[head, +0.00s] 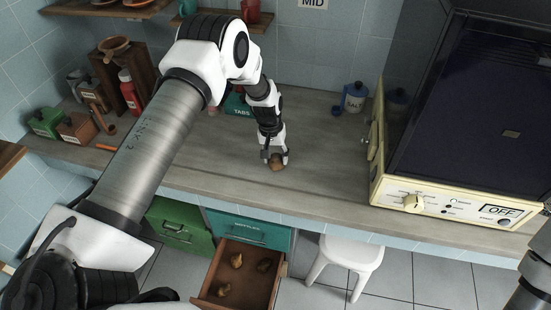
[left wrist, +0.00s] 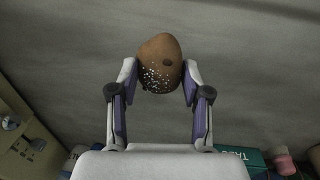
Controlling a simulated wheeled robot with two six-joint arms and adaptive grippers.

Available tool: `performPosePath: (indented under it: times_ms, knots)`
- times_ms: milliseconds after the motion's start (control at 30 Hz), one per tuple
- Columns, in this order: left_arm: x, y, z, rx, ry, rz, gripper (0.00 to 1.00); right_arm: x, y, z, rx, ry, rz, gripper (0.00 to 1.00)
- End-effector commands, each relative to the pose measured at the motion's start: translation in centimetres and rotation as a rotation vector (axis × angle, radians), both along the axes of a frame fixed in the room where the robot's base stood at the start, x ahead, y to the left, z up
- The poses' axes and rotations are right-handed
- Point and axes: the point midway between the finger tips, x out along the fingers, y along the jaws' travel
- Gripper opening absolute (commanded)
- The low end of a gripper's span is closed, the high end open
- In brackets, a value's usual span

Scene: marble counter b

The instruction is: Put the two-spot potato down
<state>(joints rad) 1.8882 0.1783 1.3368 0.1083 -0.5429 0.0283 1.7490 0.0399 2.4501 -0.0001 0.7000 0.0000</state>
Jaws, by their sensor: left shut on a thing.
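My left gripper (head: 275,158) is shut on a brown potato (head: 276,163) at the counter surface (head: 330,165), near the middle. In the left wrist view the gripper's fingers (left wrist: 158,82) clasp the potato (left wrist: 160,55) from both sides. The potato has a dark spot on its right side and pale speckles with darker marks lower down. I cannot tell whether it touches the counter. Part of my right arm (head: 530,290) shows at the lower right corner of the head view, but its gripper is not visible.
An open drawer (head: 206,290) below the counter holds several potatoes. A microwave-like appliance (head: 450,205) stands at the right. A blue jar (head: 355,97) is at the back, and a teal box (head: 237,104) stands behind my arm. The counter around the gripper is clear. A white stool (head: 350,250) stands below.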

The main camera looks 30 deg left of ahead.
Motion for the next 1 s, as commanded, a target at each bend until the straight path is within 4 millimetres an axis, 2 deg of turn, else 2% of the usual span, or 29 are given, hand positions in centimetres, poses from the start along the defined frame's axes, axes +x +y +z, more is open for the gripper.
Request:
performPosePath:
  times_ms: [33,100,467,500,533,567,833,933,1000]
  knots:
    - [-0.3,0.0,-0.7,0.000,0.008,-0.001,0.00,0.0,0.0,1.1,0.000,-0.001,0.000,0.40]
    - [-0.2,0.0,-1.8,0.000,0.005,-0.001,0.00,0.0,0.0,1.5,0.000,-0.001,0.000,0.40]
    - [-0.2,-0.1,-2.9,0.000,0.003,0.000,0.00,0.0,0.0,0.7,0.000,-0.001,0.000,0.40]
    - [-0.2,-0.1,-2.7,0.000,0.003,0.000,0.58,0.0,0.0,0.9,0.000,-0.001,0.000,0.40]
    - [-0.2,-0.1,-2.7,0.000,0.003,0.000,0.69,0.0,0.0,0.9,0.000,-0.001,0.000,0.40]
    - [-0.2,-0.1,-2.7,0.000,0.003,0.000,0.73,0.0,0.0,0.9,0.000,-0.001,0.000,0.40]
    - [-0.2,-0.1,-2.6,0.000,0.003,0.000,0.73,0.0,0.0,1.0,0.000,-0.001,0.000,0.40]
    - [-0.2,0.0,-2.1,-0.001,0.002,0.000,0.73,0.1,0.0,1.3,0.000,-0.001,0.000,0.40]
    - [-0.1,0.1,-1.4,0.000,0.000,0.000,0.73,0.1,0.0,0.6,0.000,-0.002,0.000,0.40]
